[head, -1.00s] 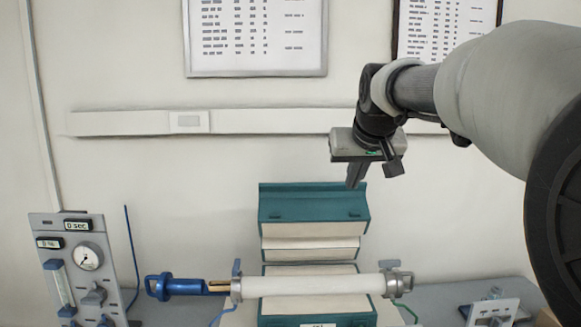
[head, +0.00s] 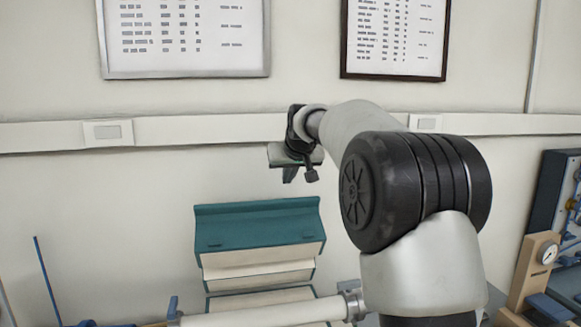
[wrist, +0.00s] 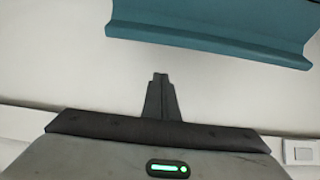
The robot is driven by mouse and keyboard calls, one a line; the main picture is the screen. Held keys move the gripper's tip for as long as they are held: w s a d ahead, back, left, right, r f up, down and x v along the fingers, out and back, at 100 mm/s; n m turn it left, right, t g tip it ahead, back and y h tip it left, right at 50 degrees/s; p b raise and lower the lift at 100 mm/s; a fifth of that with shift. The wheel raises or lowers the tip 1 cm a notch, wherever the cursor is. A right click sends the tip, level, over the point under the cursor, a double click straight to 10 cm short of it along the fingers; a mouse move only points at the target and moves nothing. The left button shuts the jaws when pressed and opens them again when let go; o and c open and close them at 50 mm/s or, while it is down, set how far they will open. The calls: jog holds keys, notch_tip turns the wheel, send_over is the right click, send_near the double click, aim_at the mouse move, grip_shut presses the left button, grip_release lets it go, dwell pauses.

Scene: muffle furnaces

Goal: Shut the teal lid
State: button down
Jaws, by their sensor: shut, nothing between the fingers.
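The teal lid (head: 258,224) belongs to a tube furnace and stands raised, tilted up and back, with its pale inner lining (head: 262,262) facing forward. Below it is the furnace's lower part (head: 262,298), with a white tube (head: 262,316) lying across its front. My gripper (head: 289,177) is shut and empty, just above the lid's top edge in the head view and apart from it. In the wrist view, the shut fingers (wrist: 160,80) point toward the teal lid (wrist: 210,28), with a strip of wall showing between them.
Two framed charts hang on the wall, one at the left (head: 185,35) and one at the right (head: 396,38). A white wall rail (head: 200,130) runs behind my gripper. A wooden-faced gauge stand (head: 535,265) is at the far right. A thin blue rod (head: 47,280) stands at the left.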

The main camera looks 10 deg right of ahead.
aim_at(289, 199)
jog(key=shift+x, duration=0.9)
jog(key=shift+s+f, duration=0.1)
jog(key=shift+f, duration=0.2)
jog(key=shift+s+f, duration=0.2)
jog(key=shift+s, duration=0.3)
jog(key=shift+s+f, duration=0.15)
jog(key=shift+s, duration=0.4)
jog(key=shift+s+f, duration=0.4)
jog(key=shift+s, duration=0.1)
jog(key=shift+f+b, duration=0.1)
jog(key=shift+b, duration=0.2)
